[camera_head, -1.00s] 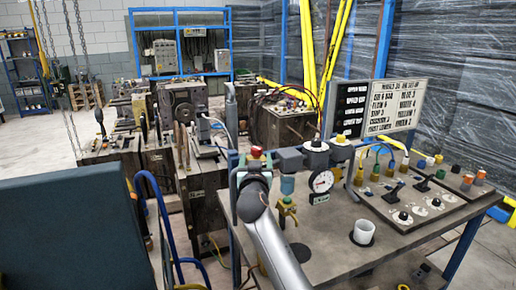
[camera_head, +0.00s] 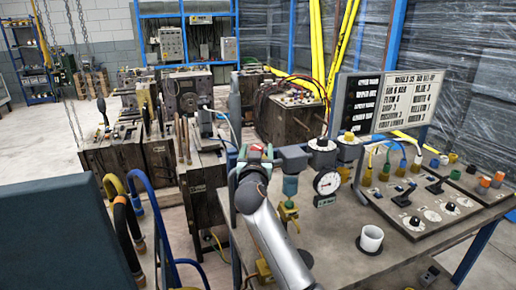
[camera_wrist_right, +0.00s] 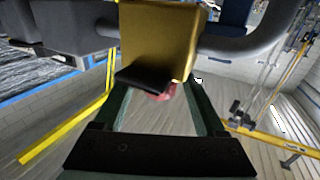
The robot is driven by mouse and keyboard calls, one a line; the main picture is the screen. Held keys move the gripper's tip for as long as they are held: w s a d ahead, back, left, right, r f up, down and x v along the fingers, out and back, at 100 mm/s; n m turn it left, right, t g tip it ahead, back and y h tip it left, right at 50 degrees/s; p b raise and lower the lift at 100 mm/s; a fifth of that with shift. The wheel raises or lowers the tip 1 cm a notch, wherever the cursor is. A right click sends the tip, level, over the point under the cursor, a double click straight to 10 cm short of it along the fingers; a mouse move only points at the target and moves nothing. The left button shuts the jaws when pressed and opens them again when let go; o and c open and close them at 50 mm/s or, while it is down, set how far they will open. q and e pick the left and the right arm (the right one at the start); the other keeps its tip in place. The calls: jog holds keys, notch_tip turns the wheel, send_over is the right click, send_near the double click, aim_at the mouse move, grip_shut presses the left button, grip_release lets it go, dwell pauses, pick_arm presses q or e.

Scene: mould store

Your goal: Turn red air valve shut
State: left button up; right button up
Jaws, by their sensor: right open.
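The red valve part (camera_head: 256,148) shows at the left end of the air line in the head view, partly hidden by my right gripper (camera_head: 251,154). In the right wrist view a brass block (camera_wrist_right: 158,38) stands just beyond the fingers, with a black lever-like piece (camera_wrist_right: 143,80) below it. A small red part (camera_wrist_right: 162,95) shows between the open fingers of my right gripper (camera_wrist_right: 155,92), mostly covered by the black piece. I cannot tell whether the fingers touch it. My left gripper is not in view.
A pressure gauge (camera_head: 327,182), a yellow valve (camera_head: 288,214) and a white cup (camera_head: 371,239) are to the right of my right arm. A control panel (camera_head: 422,205) and a letter board (camera_head: 387,103) stand farther right. Hoses (camera_head: 122,212) hang at left.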

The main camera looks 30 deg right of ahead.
jog(key=shift+c, duration=0.4)
grip_shut()
